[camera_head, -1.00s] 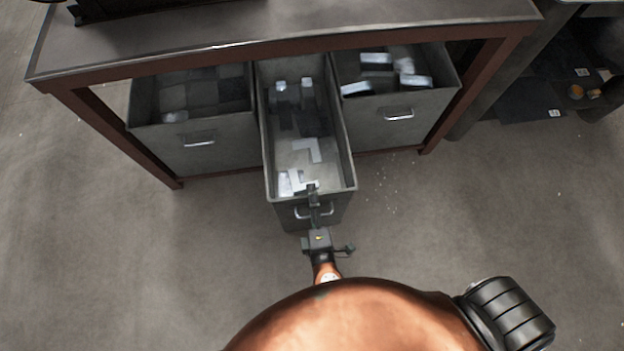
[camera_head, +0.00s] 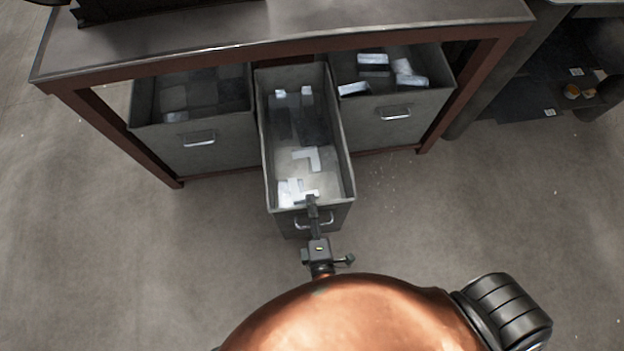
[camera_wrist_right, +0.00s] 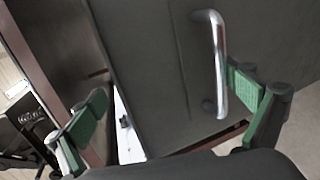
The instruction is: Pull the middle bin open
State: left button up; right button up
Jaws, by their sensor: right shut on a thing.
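The middle bin (camera_head: 288,170) is a long grey metal bin, pulled well out from under the table toward me. Light and dark flat pieces lie inside it. Its silver handle (camera_head: 300,223) is on the front face and partly hidden by my right gripper (camera_head: 313,208). In the right wrist view the handle (camera_wrist_right: 219,70) lies against the inner side of the right-hand green finger pad, and the other finger stands to the left. My left gripper is not in view.
A left bin (camera_head: 200,150) and a right bin (camera_head: 390,118), each with a handle, sit under the brown-framed table (camera_head: 300,40). A dark shelf unit (camera_head: 520,90) stands at the right. The floor (camera_head: 450,220) in front is clear.

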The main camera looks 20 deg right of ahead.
jog(key=shift+s+a+r+p, duration=0.25)
jog(key=shift+s+a+r, duration=0.05)
jog(key=shift+s+r, duration=0.4)
jog(key=shift+s+a+r+p, duration=0.3)
jog(key=shift+s+r, duration=0.25)
jog(key=shift+r, duration=0.25)
jog(key=shift+c, duration=1.1)
jog(key=shift+v, duration=0.85)
jog(key=c, duration=1.1)
jog(key=shift+s+f, duration=0.1)
jog(key=shift+s, duration=0.05)
jog(key=shift+c, duration=0.8)
jog(key=shift+s+f, duration=0.2)
jog(key=shift+f, duration=0.05)
jog(key=shift+d, duration=0.1)
jog(key=shift+p, duration=0.5)
jog(key=shift+f, duration=0.1)
jog(key=shift+c, duration=0.2)
